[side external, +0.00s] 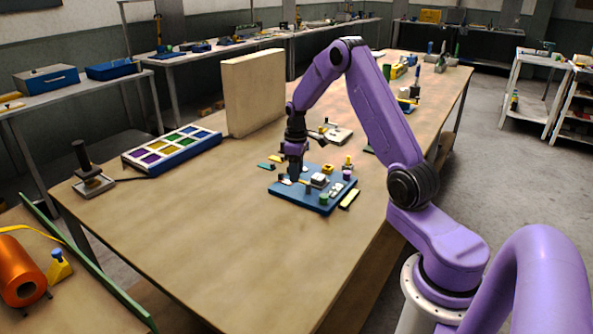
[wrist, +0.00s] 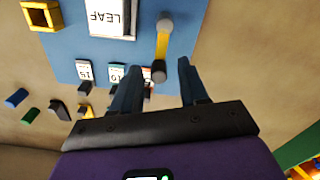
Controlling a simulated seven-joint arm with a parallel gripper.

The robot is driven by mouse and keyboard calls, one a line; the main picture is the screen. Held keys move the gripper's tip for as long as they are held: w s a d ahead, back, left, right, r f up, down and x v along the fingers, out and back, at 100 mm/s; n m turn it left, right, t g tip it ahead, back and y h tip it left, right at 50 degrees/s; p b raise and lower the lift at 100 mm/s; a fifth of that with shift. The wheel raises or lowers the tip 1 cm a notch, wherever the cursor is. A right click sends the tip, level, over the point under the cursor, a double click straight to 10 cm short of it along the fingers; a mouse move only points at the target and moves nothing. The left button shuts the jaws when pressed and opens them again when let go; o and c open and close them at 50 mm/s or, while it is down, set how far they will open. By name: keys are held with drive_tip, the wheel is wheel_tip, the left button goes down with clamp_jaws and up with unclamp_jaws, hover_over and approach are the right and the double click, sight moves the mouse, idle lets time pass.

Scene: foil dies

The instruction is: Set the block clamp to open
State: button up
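A blue board (side external: 303,199) lies on the bench under my gripper (side external: 293,178) in the side external view. In the wrist view the board (wrist: 60,48) carries a pale block marked LEAF (wrist: 110,18). Beside the block is a yellow lever (wrist: 162,45) with a grey round end and a dark end; it is probably the block clamp, but no label on it shows. My gripper (wrist: 159,66) is open, its fingers apart on either side of the lever's dark end in the picture. Whether they touch it, I cannot tell. Small number tags (wrist: 117,72) line the board's edge, one partly hidden by a finger.
A yellow square ring (wrist: 42,15) sits on the board. Small blue, green and dark pieces (wrist: 58,109) lie off its edge. A colored tray (side external: 172,149), an upright tan panel (side external: 254,92) and a black-handled stand (side external: 93,180) are farther off. The bench front is clear.

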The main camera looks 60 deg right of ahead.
wheel_tip(320, 180, up, 18)
drive_tip(key=shift+f, duration=0.25)
idle(0.4)
idle(0.3)
drive_tip(key=s+a+n, duration=0.2)
drive_tip(key=s+a, duration=0.2)
drive_tip(key=a, duration=0.8)
drive_tip(key=s+a+n, duration=0.2)
drive_tip(key=s+a, duration=0.3)
drive_tip(key=a, duration=0.6)
drive_tip(key=s+a+f+n, duration=0.2)
drive_tip(key=s+a, duration=0.1)
drive_tip(key=s, duration=0.8)
drive_tip(key=s+a+f+n, duration=0.2)
drive_tip(key=s+a, duration=0.1)
drive_tip(key=s, duration=0.9)
drive_tip(key=shift+s+f+n, duration=0.3)
drive_tip(key=shift+f+n, duration=0.05)
drive_tip(key=shift+n, duration=0.05)
